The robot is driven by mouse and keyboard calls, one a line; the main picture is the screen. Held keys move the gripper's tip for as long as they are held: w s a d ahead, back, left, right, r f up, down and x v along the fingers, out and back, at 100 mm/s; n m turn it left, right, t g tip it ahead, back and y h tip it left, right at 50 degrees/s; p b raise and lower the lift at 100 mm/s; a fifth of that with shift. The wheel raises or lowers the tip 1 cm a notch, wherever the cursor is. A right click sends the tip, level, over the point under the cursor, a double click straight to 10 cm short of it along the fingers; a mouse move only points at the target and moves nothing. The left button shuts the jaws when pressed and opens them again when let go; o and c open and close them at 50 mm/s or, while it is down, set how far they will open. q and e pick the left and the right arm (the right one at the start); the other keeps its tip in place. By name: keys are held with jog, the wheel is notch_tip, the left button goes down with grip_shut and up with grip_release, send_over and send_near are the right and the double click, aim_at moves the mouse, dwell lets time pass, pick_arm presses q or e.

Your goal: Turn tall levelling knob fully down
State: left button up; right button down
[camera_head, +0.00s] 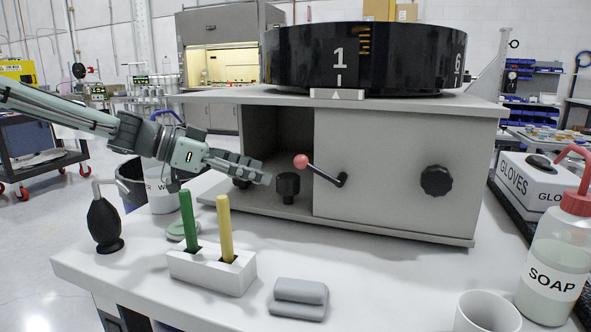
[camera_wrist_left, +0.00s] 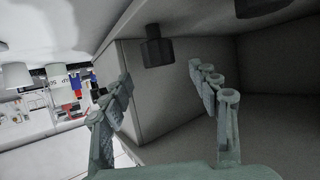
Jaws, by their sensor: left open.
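The tall black levelling knob (camera_head: 288,187) stands upright on the floor of the open bay at the left of the grey cabinet. A second, lower dark knob (camera_head: 242,183) is partly hidden behind my left gripper (camera_head: 266,177). The gripper reaches in from the left, fingertips just left of the tall knob. In the left wrist view a black knob (camera_wrist_left: 154,48) appears beyond the open fingers of my left gripper (camera_wrist_left: 163,92), with nothing between them. Whether a finger touches the knob is not clear. My right gripper is not in view.
A red-tipped lever (camera_head: 302,161) and a black round knob (camera_head: 436,180) are on the cabinet front. A white holder (camera_head: 205,272) with green and yellow sticks stands before the arm.

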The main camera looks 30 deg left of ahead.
aim_at(285, 176)
pick_arm(q)
jog(key=shift+w+r, duration=0.2)
jog(key=shift+w, duration=0.05)
jog(key=shift+w+d, duration=0.15)
jog(key=shift+d, duration=0.1)
jog(key=x, duration=0.5)
jog(key=shift+s+d+f, duration=0.1)
jog(key=shift+s+d, duration=0.05)
jog(key=shift+s, duration=0.05)
jog(key=shift+x, duration=0.85)
jog(key=c, duration=1.2)
jog(key=shift+m+g+h, duration=0.3)
